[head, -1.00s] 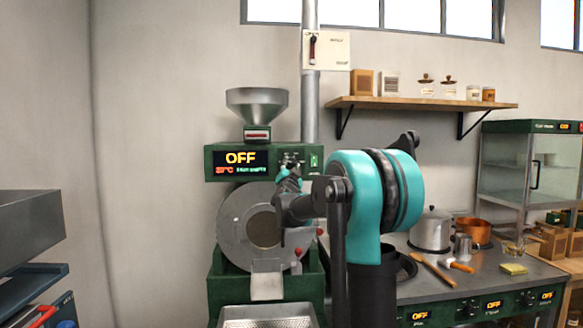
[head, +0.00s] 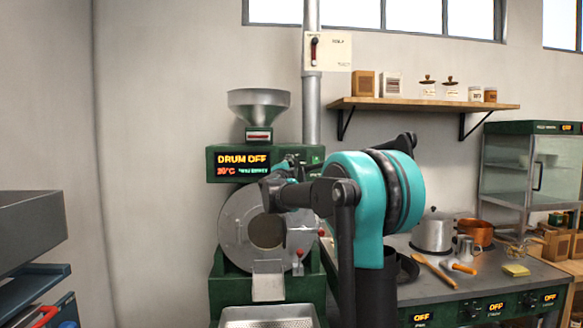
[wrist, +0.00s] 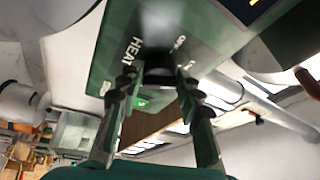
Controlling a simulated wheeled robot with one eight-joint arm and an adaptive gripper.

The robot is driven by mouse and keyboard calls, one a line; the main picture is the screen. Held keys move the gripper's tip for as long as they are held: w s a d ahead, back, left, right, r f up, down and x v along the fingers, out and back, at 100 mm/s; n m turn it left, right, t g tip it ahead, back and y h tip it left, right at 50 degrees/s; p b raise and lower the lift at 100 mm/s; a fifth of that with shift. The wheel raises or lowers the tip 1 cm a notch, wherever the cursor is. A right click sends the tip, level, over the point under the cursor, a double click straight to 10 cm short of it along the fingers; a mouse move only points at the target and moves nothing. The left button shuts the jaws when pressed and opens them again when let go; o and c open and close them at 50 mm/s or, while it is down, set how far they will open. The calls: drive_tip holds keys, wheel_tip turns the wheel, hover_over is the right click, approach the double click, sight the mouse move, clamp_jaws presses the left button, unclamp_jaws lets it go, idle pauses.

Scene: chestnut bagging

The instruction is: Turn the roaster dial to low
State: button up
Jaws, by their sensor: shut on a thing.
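The green roaster (head: 223,284) stands left of centre in the head view, with a metal hopper on top and a round drum front. Its display (head: 242,163) reads "DRUM OFF" with a red temperature line below. In the wrist view the dark round dial (wrist: 158,74) sits on the green panel (wrist: 112,68), beside the word "HEAT". My gripper (wrist: 156,84) has one finger on each side of the dial and is shut on it. In the head view my arm covers most of the control panel. The dial's pointer and the low mark cannot be made out.
A steel tray (head: 268,315) lies below the drum. To the right, a counter (head: 420,294) holds a pot (head: 432,232), a copper pan (head: 476,231) and utensils. A shelf (head: 425,104) hangs on the wall behind. A glass-fronted cabinet (head: 530,165) stands at far right.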

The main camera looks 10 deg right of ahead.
drive_tip(key=shift+f, duration=0.1)
idle(0.3)
drive_tip(key=o, duration=1.1)
drive_tip(key=shift+o, duration=0.2)
drive_tip(key=v, duration=1.2)
